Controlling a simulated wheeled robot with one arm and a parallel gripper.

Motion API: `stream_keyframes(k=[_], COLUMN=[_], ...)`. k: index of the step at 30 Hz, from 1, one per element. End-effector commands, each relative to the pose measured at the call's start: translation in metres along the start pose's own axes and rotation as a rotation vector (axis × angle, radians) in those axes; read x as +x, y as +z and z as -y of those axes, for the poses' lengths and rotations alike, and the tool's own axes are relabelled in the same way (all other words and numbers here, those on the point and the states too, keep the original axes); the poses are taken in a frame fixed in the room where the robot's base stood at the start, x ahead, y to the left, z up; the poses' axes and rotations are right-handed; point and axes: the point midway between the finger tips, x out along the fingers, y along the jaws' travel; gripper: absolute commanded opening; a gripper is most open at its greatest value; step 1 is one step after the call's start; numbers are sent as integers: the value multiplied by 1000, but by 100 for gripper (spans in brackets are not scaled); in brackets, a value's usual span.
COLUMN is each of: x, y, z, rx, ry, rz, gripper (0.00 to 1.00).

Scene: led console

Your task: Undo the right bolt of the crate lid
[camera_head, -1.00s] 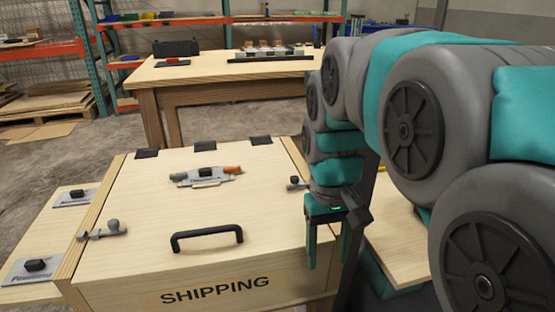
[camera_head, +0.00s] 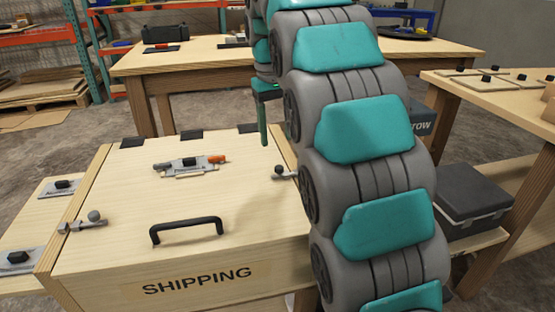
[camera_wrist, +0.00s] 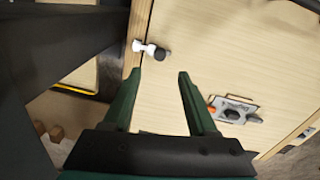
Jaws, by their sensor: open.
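The crate lid (camera_head: 140,200) is closed, pale wood with a black handle (camera_head: 187,230). The right bolt (camera_head: 281,173) is a small metal bolt with a round knob at the lid's right edge; in the wrist view the bolt (camera_wrist: 145,48) lies just beyond the fingertips, with its dark knob toward the lid. The left bolt (camera_head: 90,219) is at the lid's left edge. My gripper (camera_wrist: 160,74) is open and empty, its two green fingers apart above the lid, not touching the bolt. In the head view one finger shows beside my arm, behind the bolt; the rest is hidden.
A plate with a dark knob and orange-tipped piece (camera_head: 190,164) lies mid-lid. A wooden table (camera_head: 180,68) stands behind. A dark case (camera_head: 470,202) sits on a low shelf at right, below a side bench (camera_head: 500,85). Side boards with plates flank the crate's left.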

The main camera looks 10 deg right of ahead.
Motion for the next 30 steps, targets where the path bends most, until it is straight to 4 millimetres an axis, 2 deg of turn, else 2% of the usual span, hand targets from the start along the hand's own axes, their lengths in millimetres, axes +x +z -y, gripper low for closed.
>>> stream_keyframes(k=[8, 11, 21, 30], x=[32, 36, 72, 77], y=[2, 1, 2, 1], z=[0, 0, 0, 0], rx=[1, 0, 1, 1], ry=[-1, -1, -1, 0], rz=[8, 5, 8, 2], gripper=[58, 58, 58, 58])
